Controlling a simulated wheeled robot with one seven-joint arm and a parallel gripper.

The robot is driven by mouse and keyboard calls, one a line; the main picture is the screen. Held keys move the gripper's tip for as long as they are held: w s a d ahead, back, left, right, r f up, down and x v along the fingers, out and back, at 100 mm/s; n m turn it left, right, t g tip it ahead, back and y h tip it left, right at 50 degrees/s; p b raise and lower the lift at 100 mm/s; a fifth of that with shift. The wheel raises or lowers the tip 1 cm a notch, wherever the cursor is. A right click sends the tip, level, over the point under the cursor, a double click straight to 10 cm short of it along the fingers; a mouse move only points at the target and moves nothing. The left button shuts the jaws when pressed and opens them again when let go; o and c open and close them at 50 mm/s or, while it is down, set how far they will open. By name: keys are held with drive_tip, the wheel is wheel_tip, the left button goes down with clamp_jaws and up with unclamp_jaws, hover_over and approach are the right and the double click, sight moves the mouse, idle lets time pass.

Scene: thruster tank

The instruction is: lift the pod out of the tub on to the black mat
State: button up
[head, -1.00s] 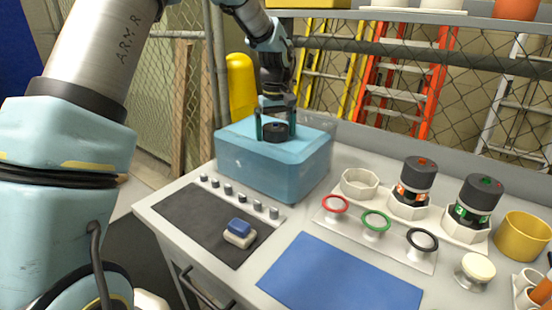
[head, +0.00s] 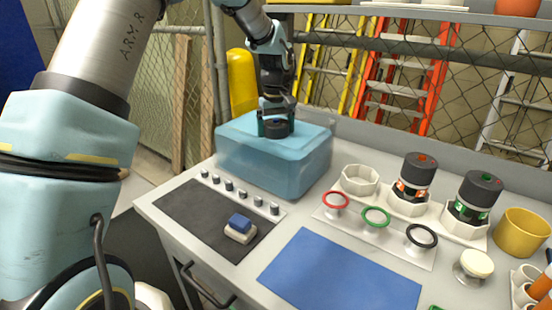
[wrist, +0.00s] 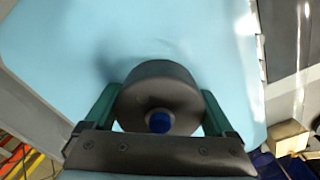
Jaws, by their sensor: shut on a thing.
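The pod (head: 277,128) is a dark round cylinder, with a blue spot on its top in the wrist view (wrist: 158,88). My gripper (head: 276,122) is above the tub, shut on the pod with a finger on each side. The tub (head: 265,165) is a blue, partly see-through box on the bench at the back. The pod's upper part shows at the level of the water surface; its lower part is hidden. The black mat (head: 190,220) lies on the bench in front of the tub, with a blue and white block (head: 240,228) on its right part.
A row of several small grey knobs (head: 228,185) stands between tub and mat. To the right are a blue mat (head: 340,275), coloured rings (head: 376,217), two dark-topped pods in white holders (head: 417,172), and a yellow cup (head: 522,232). The mat's left part is clear.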

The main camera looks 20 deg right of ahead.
clamp_jaws()
wheel_tip(320, 180, up, 10)
drive_tip(key=shift+r+b, duration=0.15)
drive_tip(key=shift+b, duration=0.8)
wheel_tip(320, 180, up, 17)
drive_tip(key=p, duration=1.4)
idle(0.6)
idle(1.1)
